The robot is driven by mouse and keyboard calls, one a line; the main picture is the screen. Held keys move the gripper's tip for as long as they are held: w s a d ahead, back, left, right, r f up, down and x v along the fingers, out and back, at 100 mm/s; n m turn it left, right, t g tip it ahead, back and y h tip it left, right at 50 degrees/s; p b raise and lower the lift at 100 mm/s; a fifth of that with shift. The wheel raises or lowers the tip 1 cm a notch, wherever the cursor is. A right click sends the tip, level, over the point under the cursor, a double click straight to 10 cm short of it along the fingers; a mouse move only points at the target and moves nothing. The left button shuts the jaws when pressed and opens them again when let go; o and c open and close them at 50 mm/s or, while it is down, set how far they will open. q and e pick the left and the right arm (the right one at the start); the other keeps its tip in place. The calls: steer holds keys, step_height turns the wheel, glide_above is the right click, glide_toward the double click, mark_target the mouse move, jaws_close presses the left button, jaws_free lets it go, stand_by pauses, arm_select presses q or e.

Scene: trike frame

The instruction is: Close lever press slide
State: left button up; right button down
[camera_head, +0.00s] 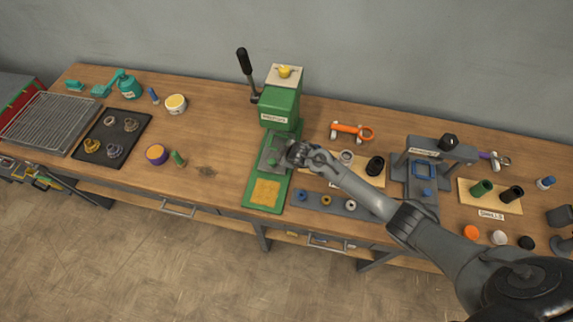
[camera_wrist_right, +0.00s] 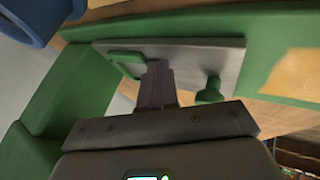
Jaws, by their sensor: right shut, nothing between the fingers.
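The green lever press (camera_head: 280,104) stands at the back of the bench, its black-knobbed lever (camera_head: 246,72) raised at its left. Its grey slide plate (camera_head: 268,150) lies on the green base, in front of the press body. In the right wrist view the slide plate (camera_wrist_right: 195,52) carries a green frame (camera_wrist_right: 127,60) and a green knob (camera_wrist_right: 210,91). My right gripper (camera_head: 288,155) is over the slide plate, shut and empty. Its fingertips (camera_wrist_right: 157,72) are between the green frame and the knob; I cannot tell whether they touch the plate. My left gripper is not in view.
A yellow pad (camera_head: 265,192) is at the base's front end. A grey strip with several rings (camera_head: 338,206) lies to the right, below my right arm. A grey arch-shaped fixture (camera_head: 440,150) stands further right.

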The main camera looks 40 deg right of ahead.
steer(key=s+a+r, duration=0.1)
steer(key=s+a+r+p, duration=0.1)
steer(key=s, duration=0.1)
steer(key=shift+s+a+r, duration=0.1)
steer(key=shift+s+a, duration=0.05)
steer(key=shift+a, duration=0.1)
steer(key=s+a+r+m+g, duration=0.1)
steer(key=s+a+r+m, duration=0.3)
steer(key=s, duration=0.7)
steer(key=s+a+r+g+y+p, duration=0.15)
steer(key=s+r, duration=0.35)
steer(key=s, duration=0.6)
steer(key=s+a+r+m+g, duration=0.1)
steer(key=s+a+r+g, duration=0.3)
steer(key=s, duration=0.7)
arm_select(q)
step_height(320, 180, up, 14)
steer(key=p, duration=1.1)
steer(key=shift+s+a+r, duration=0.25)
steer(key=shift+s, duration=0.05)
arm_select(e)
step_height(320, 180, up, 12)
steer(key=t, duration=0.2)
steer(key=shift+w+d+r+t, duration=0.15)
steer(key=shift+w+d+t, duration=0.15)
steer(key=shift+d+t, duration=0.05)
